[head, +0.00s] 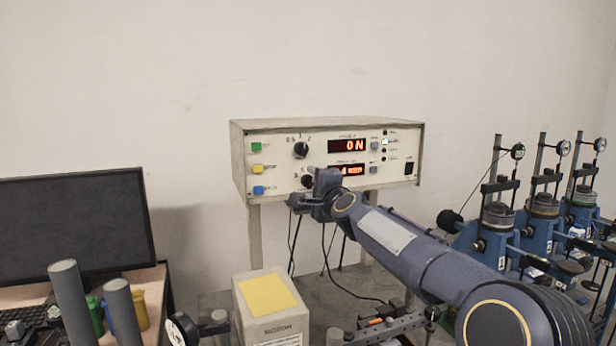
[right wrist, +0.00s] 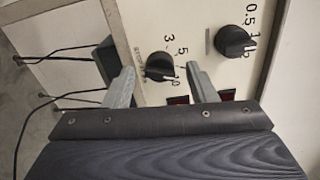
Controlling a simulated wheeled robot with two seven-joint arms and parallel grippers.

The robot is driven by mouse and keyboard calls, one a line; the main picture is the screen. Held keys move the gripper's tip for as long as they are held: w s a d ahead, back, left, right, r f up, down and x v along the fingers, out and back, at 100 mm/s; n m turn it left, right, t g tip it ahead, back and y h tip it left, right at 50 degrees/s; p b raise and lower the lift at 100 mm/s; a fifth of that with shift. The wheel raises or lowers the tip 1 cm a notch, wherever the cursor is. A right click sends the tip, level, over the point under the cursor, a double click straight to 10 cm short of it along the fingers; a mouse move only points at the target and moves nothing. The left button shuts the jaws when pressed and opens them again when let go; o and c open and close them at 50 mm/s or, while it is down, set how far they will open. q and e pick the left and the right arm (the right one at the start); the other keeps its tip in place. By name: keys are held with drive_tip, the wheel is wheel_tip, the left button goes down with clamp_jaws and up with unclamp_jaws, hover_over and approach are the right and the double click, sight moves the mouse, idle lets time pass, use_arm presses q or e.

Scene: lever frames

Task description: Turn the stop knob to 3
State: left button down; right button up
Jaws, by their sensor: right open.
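The lower black knob (right wrist: 160,66) has the marks 3, 5 and 10 around it; I take it as the stop knob. In the head view it shows partly (head: 307,181) on the front of a beige instrument box (head: 270,135). My right gripper (right wrist: 161,69) is open, with one finger on each side of this knob in the right wrist view. Gaps show between the fingers and the knob, and I cannot tell how near the tips are to the panel. The knob's exact pointer setting is unclear. My left gripper is out of view.
A second black knob (right wrist: 234,41), marked 0.5, 1 and 2, sits above the first (head: 300,150). Coloured buttons and red displays (head: 348,146) share the panel. A carton (head: 270,310) stands in front, a monitor (head: 75,225) left, blue devices (head: 497,225) right.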

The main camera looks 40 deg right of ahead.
drive_tip(key=shift+w+d, duration=0.15)
drive_tip(key=shift+w, duration=0.4)
drive_tip(key=shift+c, duration=0.2)
drive_tip(key=c, duration=0.9)
